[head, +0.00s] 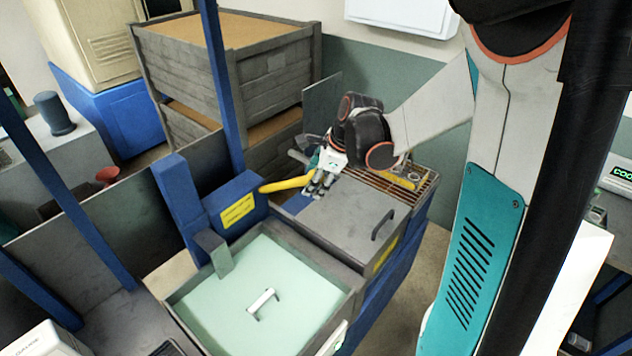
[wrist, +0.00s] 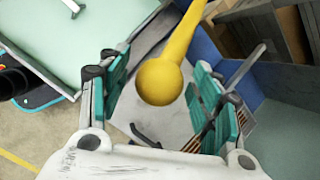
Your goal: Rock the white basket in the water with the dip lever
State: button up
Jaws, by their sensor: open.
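The yellow dip lever (head: 287,184) sticks out to the right from a blue box (head: 236,205) with a yellow label, beside the water tank. My gripper (head: 318,184) is at the lever's free end. In the wrist view the lever's round yellow knob (wrist: 160,80) sits between the two open teal fingers of my gripper (wrist: 162,66), with a gap on each side. The tank (head: 325,326) holds pale green water (head: 225,308). A white handle (head: 262,302) stands up from it, apparently the basket's; the basket's body is hidden. The handle also shows in the wrist view (wrist: 72,6).
A grey lidded box (head: 345,225) with a dark handle lies below my gripper, beside a brown slatted grate (head: 418,187). A blue post (head: 222,90) and stacked grey crates (head: 225,62) stand behind. Floor shows to the right of the tank.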

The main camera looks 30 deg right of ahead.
grip_shut()
jog(key=s+d+f+t+b, duration=0.1)
jog(key=s+f+b, duration=0.1)
jog(key=f+b, duration=0.3)
jog(key=s+d+f+t+y+b, duration=0.1)
jog(key=s+f+b, duration=0.2)
jog(key=f+b, duration=0.2)
jog(key=shift+f+t, duration=0.2)
jog(key=shift+t, duration=0.1)
grip_release()
dwell(0.3)
